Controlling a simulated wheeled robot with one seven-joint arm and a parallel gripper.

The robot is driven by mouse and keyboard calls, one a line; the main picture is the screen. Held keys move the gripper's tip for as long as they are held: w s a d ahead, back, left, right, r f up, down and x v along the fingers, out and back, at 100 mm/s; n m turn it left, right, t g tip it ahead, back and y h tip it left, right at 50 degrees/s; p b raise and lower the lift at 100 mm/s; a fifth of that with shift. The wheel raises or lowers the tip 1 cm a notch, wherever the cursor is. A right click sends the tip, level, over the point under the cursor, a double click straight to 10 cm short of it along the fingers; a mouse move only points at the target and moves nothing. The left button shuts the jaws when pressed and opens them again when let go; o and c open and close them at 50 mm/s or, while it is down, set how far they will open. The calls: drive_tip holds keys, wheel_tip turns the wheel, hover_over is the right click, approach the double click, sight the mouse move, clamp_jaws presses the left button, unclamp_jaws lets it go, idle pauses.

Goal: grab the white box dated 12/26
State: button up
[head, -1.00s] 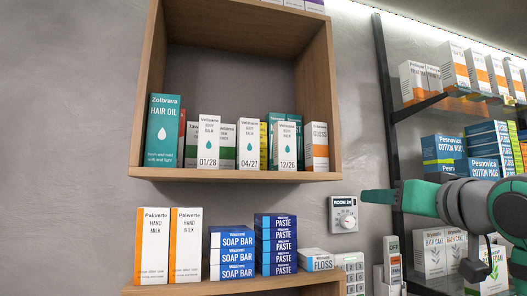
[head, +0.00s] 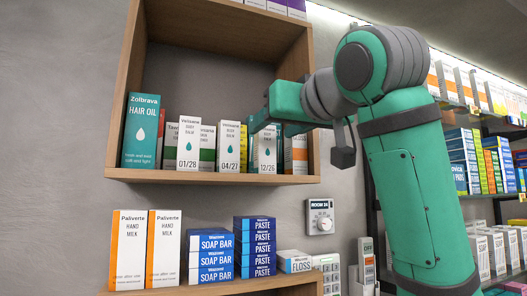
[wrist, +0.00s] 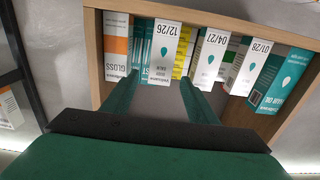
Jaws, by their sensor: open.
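The white box dated 12/26 (head: 266,154) stands upright in the wooden wall shelf, right of the white box dated 04/27 (head: 229,150) and the one dated 01/28 (head: 188,150). My gripper (wrist: 162,84) is open and empty in front of that box, with one fingertip to either side. I cannot tell whether the tips reach past its front face.
Teal boxes (wrist: 142,40) stand close beside the 12/26 box, with an orange-and-white box (wrist: 117,45) beyond them. The shelf's side wall (head: 313,110) and floor (head: 215,178) bound the space. Soap, paste and floss boxes stand on a lower shelf (head: 258,287).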

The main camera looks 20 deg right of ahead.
sight(267, 131)
drive_tip(key=shift+w+a+r, duration=0.1)
drive_tip(key=shift+w, duration=1.45)
drive_tip(key=shift+w+a+r, duration=0.1)
drive_tip(key=shift+w, duration=1.45)
drive_tip(key=shift+s+d, duration=0.25)
drive_tip(key=shift+s, duration=0.05)
drive_tip(key=shift+c, duration=0.7)
drive_tip(key=shift+a, duration=0.25)
drive_tip(key=c, duration=1)
